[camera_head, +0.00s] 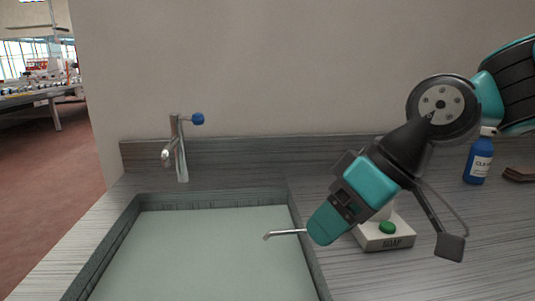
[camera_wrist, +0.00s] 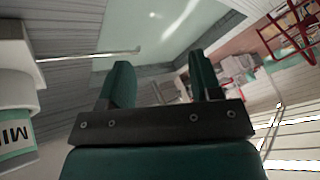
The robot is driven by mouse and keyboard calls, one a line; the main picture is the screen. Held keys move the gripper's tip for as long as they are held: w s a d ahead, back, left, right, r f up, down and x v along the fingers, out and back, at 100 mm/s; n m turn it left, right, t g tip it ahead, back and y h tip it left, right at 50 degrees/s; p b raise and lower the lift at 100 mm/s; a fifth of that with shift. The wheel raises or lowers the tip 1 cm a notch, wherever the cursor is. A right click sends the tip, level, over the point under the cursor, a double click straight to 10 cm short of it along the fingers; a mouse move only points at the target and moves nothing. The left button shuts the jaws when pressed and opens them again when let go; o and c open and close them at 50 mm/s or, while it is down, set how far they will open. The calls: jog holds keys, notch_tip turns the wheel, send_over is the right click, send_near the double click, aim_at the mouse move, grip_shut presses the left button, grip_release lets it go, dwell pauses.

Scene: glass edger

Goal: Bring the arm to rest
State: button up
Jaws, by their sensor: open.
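My gripper (camera_head: 322,226) is teal and black and hangs at a slant in the head view, fingertips pointing down and left. My arm reaches in from the right, above the counter.
A thin metal spout (camera_head: 285,234) juts left over the sink (camera_head: 138,222). A tap (camera_head: 177,150) with a blue knob stands behind the sink. A blue bottle (camera_head: 478,162) and a brown object (camera_head: 519,174) stand right. A white container (camera_wrist: 15,110) shows close in the wrist view.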

jog(key=s+d+f, duration=0.1)
jog(key=s+d, duration=0.1)
jog(key=s, duration=0.1)
jog(key=s+d+f+m+h, duration=0.1)
jog(key=s+d+f, duration=0.1)
jog(key=s, duration=0.2)
jog(key=s+d+f+m+g+h, duration=0.1)
jog(key=s+d+f, duration=0.1)
jog(key=s, duration=0.2)
jog(key=shift+f, duration=0.1)
notch_tip(320, 180, up, 14)
jog(key=p, duration=1.4)
jog(key=shift+r, duration=0.25)
jog(key=shift+w, duration=0.1)
